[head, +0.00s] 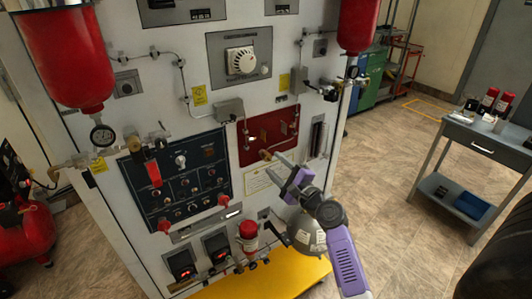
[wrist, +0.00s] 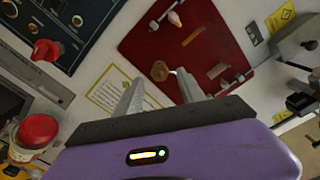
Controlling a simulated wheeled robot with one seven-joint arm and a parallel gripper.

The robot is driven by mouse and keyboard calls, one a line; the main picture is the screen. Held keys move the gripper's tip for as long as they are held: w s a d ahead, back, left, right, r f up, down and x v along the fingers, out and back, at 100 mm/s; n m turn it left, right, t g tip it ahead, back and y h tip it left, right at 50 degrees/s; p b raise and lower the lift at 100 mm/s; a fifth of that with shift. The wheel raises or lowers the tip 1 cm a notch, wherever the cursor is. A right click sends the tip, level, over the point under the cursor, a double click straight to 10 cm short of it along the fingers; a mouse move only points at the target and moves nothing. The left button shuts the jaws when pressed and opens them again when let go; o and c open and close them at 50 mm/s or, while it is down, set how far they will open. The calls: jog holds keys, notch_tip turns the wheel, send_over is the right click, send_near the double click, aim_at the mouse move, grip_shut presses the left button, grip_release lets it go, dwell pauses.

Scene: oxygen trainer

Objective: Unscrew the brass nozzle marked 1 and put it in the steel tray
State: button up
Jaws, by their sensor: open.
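A brass nozzle (head: 265,154) sticks out from the lower part of the red panel (head: 284,128) on the white console. It also shows in the wrist view (wrist: 159,71), low on the red panel (wrist: 140,42); no number is readable on it. My gripper (head: 275,161) reaches up to the panel from the lower right. In the wrist view its two fingers (wrist: 160,80) are open and apart. The nozzle appears between their tips, just beyond them; I cannot tell whether either finger touches it. I cannot make out the steel tray for certain.
Other small fittings (wrist: 217,71) sit on the red panel near the nozzle. A dark switch panel (head: 180,180) is to the left, and a red-capped cylinder (head: 248,236) is below. A grey trolley (head: 470,135) with small items stands at the right, with open floor between.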

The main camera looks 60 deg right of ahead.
jog(key=shift+m, duration=0.4)
jog(key=shift+m+p, duration=1.15)
jog(key=shift+m, duration=0.55)
jog(key=shift+m, duration=0.6)
jog(key=shift+w, duration=0.15)
